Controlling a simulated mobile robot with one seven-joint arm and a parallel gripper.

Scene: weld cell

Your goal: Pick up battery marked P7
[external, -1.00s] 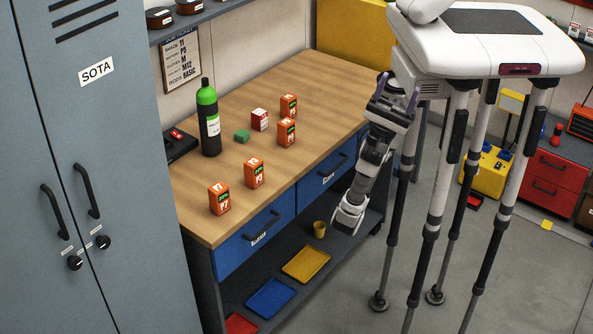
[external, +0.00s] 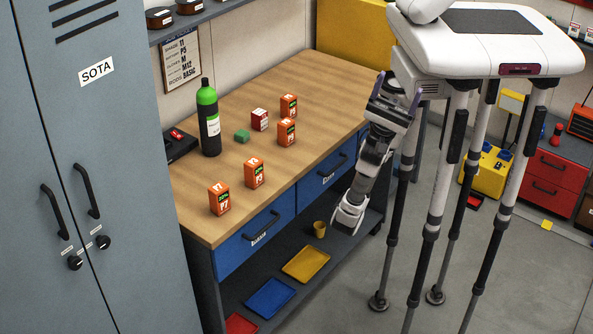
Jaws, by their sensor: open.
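Several orange boxed batteries stand upright on the wooden bench top. The nearest battery (external: 219,199), at the front left corner, has a mark that looks like P7, though the print is small. A second battery (external: 254,173) stands behind it to the right. Two more, a nearer one (external: 286,132) and a farther one (external: 288,105), stand farther back. Their marks are too small to read surely. My gripper (external: 398,93), with purple fingers, is open and empty at the top of my folded arm, right of the bench and well apart from the batteries.
On the bench top (external: 325,88) stand a green-topped black bottle (external: 209,120), a green block (external: 242,136) and a red-white box (external: 260,120). A grey locker (external: 85,180) rises at the left. Trays (external: 306,263) lie on the lower shelf. The bench's right part is clear.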

